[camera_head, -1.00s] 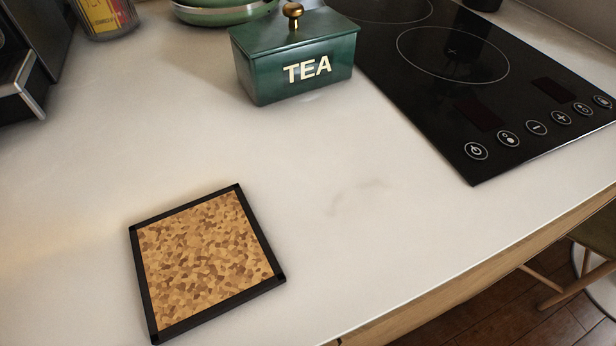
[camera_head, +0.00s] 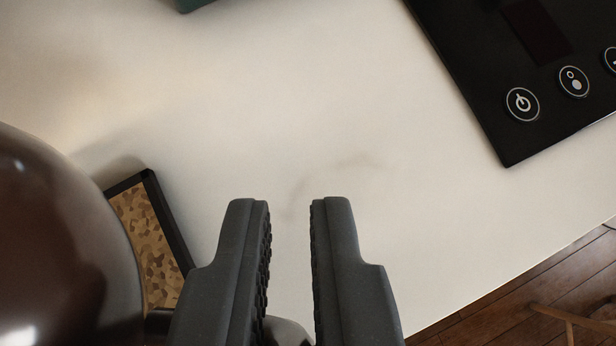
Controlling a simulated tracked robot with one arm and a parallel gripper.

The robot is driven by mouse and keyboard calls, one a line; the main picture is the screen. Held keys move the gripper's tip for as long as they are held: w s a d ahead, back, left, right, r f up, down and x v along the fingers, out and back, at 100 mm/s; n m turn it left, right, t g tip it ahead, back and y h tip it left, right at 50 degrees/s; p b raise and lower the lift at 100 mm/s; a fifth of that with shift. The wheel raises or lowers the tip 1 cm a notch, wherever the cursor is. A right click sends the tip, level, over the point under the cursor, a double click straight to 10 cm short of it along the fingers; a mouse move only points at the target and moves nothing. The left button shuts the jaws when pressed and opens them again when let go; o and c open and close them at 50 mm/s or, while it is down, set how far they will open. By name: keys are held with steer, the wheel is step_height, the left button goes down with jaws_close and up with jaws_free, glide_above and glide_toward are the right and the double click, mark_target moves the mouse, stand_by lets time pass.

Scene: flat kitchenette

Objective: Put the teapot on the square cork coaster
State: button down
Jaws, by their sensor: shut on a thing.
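The teapot (camera_head: 60,240) is a glossy dark brown rounded body, cut off by the left edge of the view. The square cork coaster (camera_head: 150,245), speckled brown with a black frame, lies on the counter. The teapot hides its left part, and my gripper covers its lower right corner. I cannot tell whether the teapot touches it. My gripper (camera_head: 291,205) shows two dark grey fingers with ribbed inner faces, right of the coaster. It is shut on the teapot, with a gap between the tips; the gripped part is mostly hidden low between the fingers.
A black hob (camera_head: 470,60) with touch buttons fills the upper right. A corner of a green box (camera_head: 193,4) shows at the top edge. The pale counter (camera_head: 330,110) between them is clear. The counter's front edge drops to a wooden floor (camera_head: 540,290) at lower right.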

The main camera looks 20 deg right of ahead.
steer(key=shift+w+d+r, duration=0.1)
steer(key=shift+w, duration=0.05)
steer(key=shift+w+f, duration=0.1)
steer(key=shift+f, duration=0.15)
steer(key=shift+f+b, duration=0.4)
steer(key=shift+f, duration=1.05)
steer(key=shift+f, duration=0.15)
steer(key=c, duration=1.5)
jaws_free()
steer(key=v, duration=1.2)
steer(key=shift+p, duration=0.45)
